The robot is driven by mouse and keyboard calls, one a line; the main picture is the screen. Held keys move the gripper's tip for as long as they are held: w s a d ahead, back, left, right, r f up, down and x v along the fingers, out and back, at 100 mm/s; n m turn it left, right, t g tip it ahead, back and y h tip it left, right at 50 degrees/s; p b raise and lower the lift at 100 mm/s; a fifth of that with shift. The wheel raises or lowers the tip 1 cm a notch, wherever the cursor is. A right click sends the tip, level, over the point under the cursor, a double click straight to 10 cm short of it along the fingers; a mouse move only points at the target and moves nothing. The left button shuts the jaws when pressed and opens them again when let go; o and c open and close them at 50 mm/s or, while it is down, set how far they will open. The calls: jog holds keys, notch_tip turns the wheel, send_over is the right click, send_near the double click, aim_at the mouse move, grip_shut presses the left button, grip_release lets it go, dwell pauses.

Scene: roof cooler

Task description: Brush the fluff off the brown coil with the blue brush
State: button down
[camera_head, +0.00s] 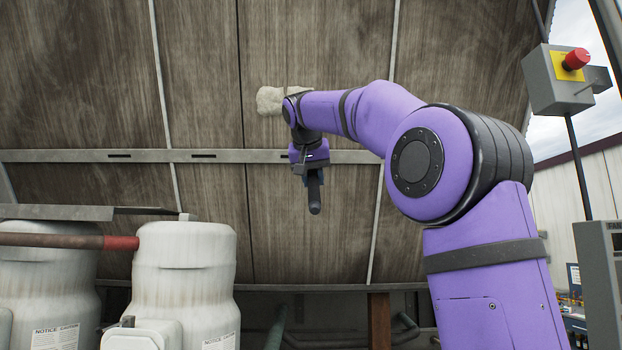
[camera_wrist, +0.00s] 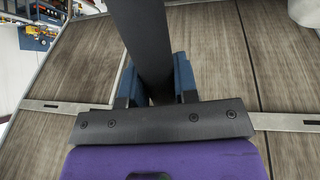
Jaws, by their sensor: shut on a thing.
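The brown coil (camera_head: 330,215) is a tall, streaked brown surface that fills most of the head view behind my arm; it also shows in the wrist view (camera_wrist: 210,55). A pale beige clump of fluff (camera_head: 269,101) sits high on it, partly behind my wrist, and its edge shows at the top right of the wrist view (camera_wrist: 306,10). My gripper (camera_head: 313,172) is below and slightly right of the fluff. Its blue fingers are shut on a dark handle, seemingly the brush's (camera_head: 315,195), which points down in the head view. No bristles can be made out.
A grey metal rail (camera_head: 220,156) crosses the coil, with thin upright strips above and below. White tanks (camera_head: 185,270) and a rusty pipe (camera_head: 60,240) with a red section stand lower left. A grey box with a red button (camera_head: 574,60) hangs upper right.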

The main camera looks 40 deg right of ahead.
jog(key=w+a, duration=0.5)
jog(key=a, duration=0.3)
jog(key=shift+w, duration=0.2)
dwell(0.8)
jog(key=w+a, duration=0.4)
jog(key=a, duration=0.2)
jog(key=shift+w+a, duration=0.15)
dwell(0.9)
jog(key=shift+s+a+f, duration=0.55)
jog(key=shift+s+f, duration=0.1)
jog(key=shift+s, duration=0.15)
jog(key=shift+s+a+f, duration=0.5)
jog(key=shift+s+f, duration=0.15)
jog(key=shift+s, duration=0.1)
jog(key=shift+r, duration=0.15)
jog(key=s+a+r, duration=0.2)
jog(key=s+r, duration=0.2)
jog(key=r, duration=0.4)
jog(key=shift+a+r, duration=0.25)
jog(key=shift+a, duration=0.1)
jog(key=shift+s, duration=0.1)
